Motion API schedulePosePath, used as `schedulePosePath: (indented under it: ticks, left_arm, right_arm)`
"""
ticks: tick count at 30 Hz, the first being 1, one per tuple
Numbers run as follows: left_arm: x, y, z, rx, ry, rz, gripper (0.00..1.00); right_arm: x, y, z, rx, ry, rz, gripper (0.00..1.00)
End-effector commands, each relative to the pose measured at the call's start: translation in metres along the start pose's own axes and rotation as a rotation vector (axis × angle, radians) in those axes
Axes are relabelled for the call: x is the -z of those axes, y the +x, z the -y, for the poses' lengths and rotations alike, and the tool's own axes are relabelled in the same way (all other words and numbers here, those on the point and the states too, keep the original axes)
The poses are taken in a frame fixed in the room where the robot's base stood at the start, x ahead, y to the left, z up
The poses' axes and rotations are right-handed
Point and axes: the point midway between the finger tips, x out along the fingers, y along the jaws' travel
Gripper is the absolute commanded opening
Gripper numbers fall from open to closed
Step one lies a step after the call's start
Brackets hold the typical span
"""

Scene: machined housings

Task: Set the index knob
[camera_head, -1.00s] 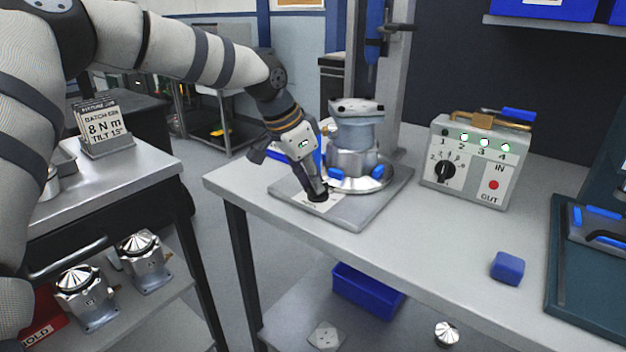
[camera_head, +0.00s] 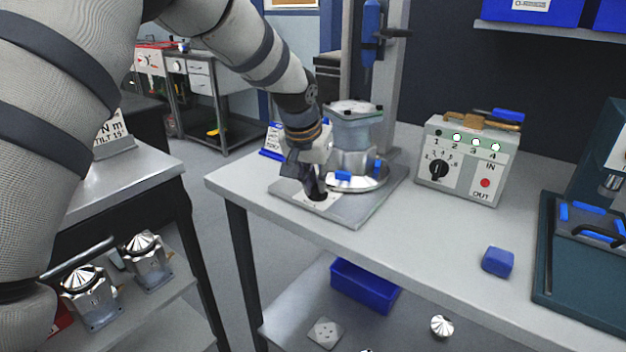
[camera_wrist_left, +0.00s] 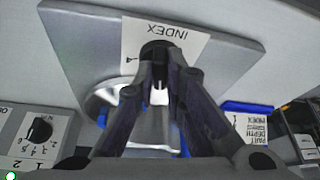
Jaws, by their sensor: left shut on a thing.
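The index knob (camera_wrist_left: 157,49) is a black knob on a white plate marked INDEX (camera_wrist_left: 185,38), on the grey base plate (camera_wrist_left: 85,40). In the head view the knob (camera_head: 318,196) shows just below the fingertips. My left gripper (camera_wrist_left: 158,75) is shut on the knob, its fingers closing on it from either side. In the head view my left gripper (camera_head: 314,186) points down at the plate's front left. A silver housing (camera_head: 355,145) stands on a round table with blue clamps behind the knob. My right gripper is not in view.
A control box (camera_head: 465,160) with a numbered dial (camera_head: 438,169) and lit green lamps stands to the right. A blue block (camera_head: 497,262) lies near the bench's front edge. A sign reading PART, DEPTH, INDEX (camera_wrist_left: 250,122) stands beside the base plate.

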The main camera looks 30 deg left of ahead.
Motion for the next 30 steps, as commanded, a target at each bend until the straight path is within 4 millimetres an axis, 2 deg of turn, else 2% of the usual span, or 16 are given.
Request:
schedulePosePath:
  ticks: [18,30]
  left_arm:
    - [0.001,0.004,-0.007,0.224,-0.528,0.003,0.0]
    - [0.003,0.005,-0.01,0.326,-0.777,0.004,0.0]
  right_arm:
    - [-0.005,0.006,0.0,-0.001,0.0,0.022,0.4]
    - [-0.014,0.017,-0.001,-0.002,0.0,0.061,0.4]
